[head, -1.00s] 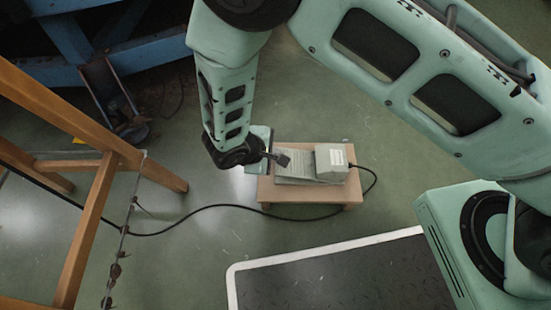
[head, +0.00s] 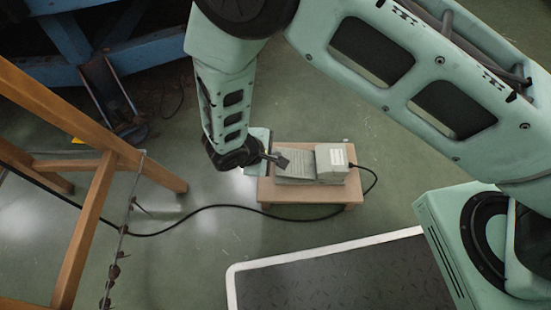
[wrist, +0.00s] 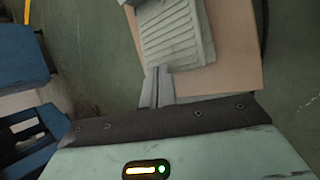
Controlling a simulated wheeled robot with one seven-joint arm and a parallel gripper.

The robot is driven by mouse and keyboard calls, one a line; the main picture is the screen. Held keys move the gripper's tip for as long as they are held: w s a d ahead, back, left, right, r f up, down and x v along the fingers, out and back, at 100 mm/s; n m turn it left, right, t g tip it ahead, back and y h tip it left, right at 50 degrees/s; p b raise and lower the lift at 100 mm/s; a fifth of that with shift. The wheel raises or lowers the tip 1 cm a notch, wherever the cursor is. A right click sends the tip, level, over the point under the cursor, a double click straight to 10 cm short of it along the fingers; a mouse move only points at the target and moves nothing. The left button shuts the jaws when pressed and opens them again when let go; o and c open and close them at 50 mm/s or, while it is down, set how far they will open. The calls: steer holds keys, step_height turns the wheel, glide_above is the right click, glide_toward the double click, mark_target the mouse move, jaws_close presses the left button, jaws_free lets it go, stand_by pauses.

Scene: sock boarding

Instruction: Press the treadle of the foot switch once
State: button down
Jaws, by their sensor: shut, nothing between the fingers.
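The foot switch is a grey pedal with a pale housing (head: 331,158) at its right end. Its ribbed treadle (head: 298,166) lies on the left part, and the ribs fill the top of the wrist view (wrist: 178,35). My gripper (head: 281,161) points at the treadle's free left end with its fingers shut and empty. In the wrist view the fingertips (wrist: 158,72) overlap the treadle's near edge. Whether they touch it or hover just above, I cannot tell. How far the treadle is tilted is also unclear.
The switch stands on a low wooden platform (head: 310,194). A black cable (head: 210,207) runs from the switch around the platform and left across the green floor. A wooden frame (head: 82,235) stands at left, and a dark white-edged mat (head: 340,275) lies in front.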

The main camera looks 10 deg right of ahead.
steer(key=shift+a+f+b, duration=0.25)
steer(key=shift+f+b, duration=0.55)
steer(key=shift+f, duration=0.45)
stand_by(1.0)
steer(key=shift+r, duration=0.15)
stand_by(0.4)
steer(key=shift+d+r+p, duration=0.2)
steer(key=shift+r+p, duration=0.55)
steer(key=shift+r, duration=0.05)
steer(key=shift+d+r+p, duration=0.15)
steer(key=shift+r+p, duration=0.6)
steer(key=shift+r, duration=0.15)
steer(key=shift+s+d+r+p, duration=0.1)
steer(key=shift+d+r+p, duration=0.15)
steer(key=shift+r+p, duration=0.85)
steer(key=shift+s+d+r+p, duration=0.1)
steer(key=shift+d+r+p, duration=0.1)
steer(key=shift+r+p, duration=0.9)
steer(key=shift+w+r, duration=0.1)
steer(key=shift+r, duration=0.05)
